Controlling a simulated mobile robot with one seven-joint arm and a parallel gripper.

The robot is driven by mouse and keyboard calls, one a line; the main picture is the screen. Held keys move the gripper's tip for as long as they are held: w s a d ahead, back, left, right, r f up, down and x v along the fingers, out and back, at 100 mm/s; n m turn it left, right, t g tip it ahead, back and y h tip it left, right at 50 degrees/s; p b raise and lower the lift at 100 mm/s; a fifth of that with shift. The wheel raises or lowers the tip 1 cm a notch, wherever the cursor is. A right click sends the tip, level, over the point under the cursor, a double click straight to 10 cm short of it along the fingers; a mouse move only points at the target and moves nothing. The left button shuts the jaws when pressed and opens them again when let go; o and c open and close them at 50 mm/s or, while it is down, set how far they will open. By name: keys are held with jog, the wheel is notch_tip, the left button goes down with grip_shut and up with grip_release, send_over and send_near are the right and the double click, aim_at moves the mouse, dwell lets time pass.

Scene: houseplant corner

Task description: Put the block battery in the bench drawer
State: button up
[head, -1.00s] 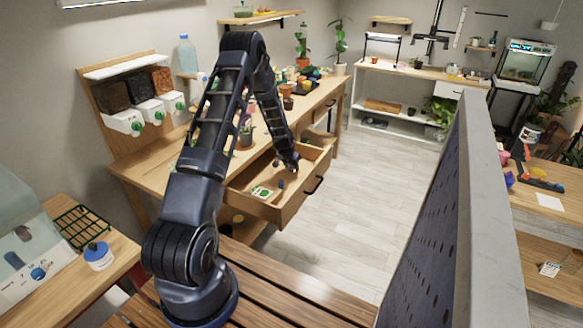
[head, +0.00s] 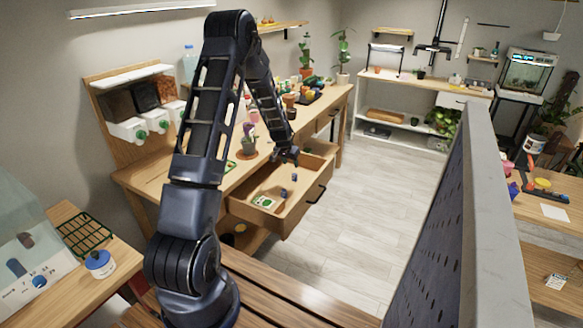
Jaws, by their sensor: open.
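The bench drawer (head: 304,208) is pulled open from the long wooden bench. Inside lie a green-and-white packet (head: 263,202) and two small dark bluish items, one near the middle (head: 284,193) and one farther back (head: 294,177). Either small item could be the block battery; they are too small to tell. My gripper (head: 287,158) hangs above the back part of the drawer, a little above the farther item and apart from it. Its jaws are open, and I see nothing held between them.
The bench top (head: 150,177) carries a potted plant (head: 248,142) near the drawer and several pots farther back. A grey perforated panel (head: 450,200) stands at the right. The floor (head: 370,190) between is clear.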

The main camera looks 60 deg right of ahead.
jog(key=shift+a+r, duration=0.15)
jog(key=shift+r, duration=0.2)
